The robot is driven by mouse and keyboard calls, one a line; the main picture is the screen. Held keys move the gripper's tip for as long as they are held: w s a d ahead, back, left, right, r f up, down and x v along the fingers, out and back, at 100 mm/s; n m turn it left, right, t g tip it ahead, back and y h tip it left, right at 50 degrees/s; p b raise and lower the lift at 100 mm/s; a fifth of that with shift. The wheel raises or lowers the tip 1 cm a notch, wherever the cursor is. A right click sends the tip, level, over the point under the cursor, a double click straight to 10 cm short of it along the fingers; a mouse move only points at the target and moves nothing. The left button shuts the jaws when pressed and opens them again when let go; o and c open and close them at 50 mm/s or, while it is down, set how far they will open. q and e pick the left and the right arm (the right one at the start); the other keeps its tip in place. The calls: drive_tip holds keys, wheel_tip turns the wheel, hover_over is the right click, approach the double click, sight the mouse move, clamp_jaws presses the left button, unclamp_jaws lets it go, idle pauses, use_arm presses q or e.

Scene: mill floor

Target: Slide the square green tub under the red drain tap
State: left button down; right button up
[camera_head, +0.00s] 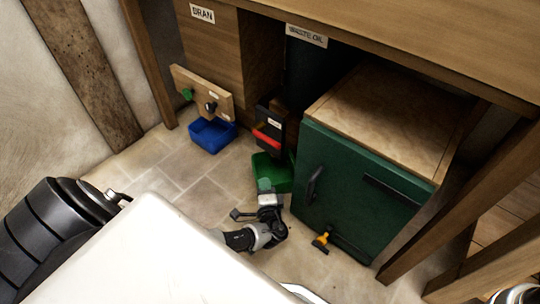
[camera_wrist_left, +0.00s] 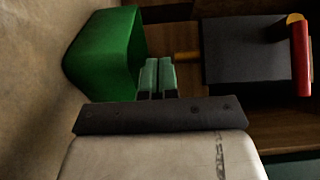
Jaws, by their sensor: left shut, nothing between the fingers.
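The square green tub (camera_head: 272,172) is on the tiled floor below the red drain tap (camera_head: 267,138), beside the green cabinet. In the left wrist view the tub (camera_wrist_left: 105,50) is at upper left, and the tap's red handle (camera_wrist_left: 301,58) is at the right edge. A brass spout (camera_wrist_left: 187,57) points toward the tub's side; I cannot tell whether it is directly over the tub. My left gripper (camera_head: 265,186) is at the tub's near side, its fingers (camera_wrist_left: 158,77) shut and empty close to the rim. Contact is unclear. My right gripper is not seen.
A blue tub (camera_head: 212,134) stands on the floor under a wooden board with a green knob (camera_head: 187,95). The green cabinet (camera_head: 350,195) closes off the right side, with a yellow-handled item (camera_head: 321,241) before it. The bench top (camera_head: 400,40) overhangs.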

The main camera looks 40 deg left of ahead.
use_arm(q)
drive_tip(key=a, duration=1.9)
drive_tip(key=shift+w+f, duration=0.15)
drive_tip(key=shift+w, duration=0.2)
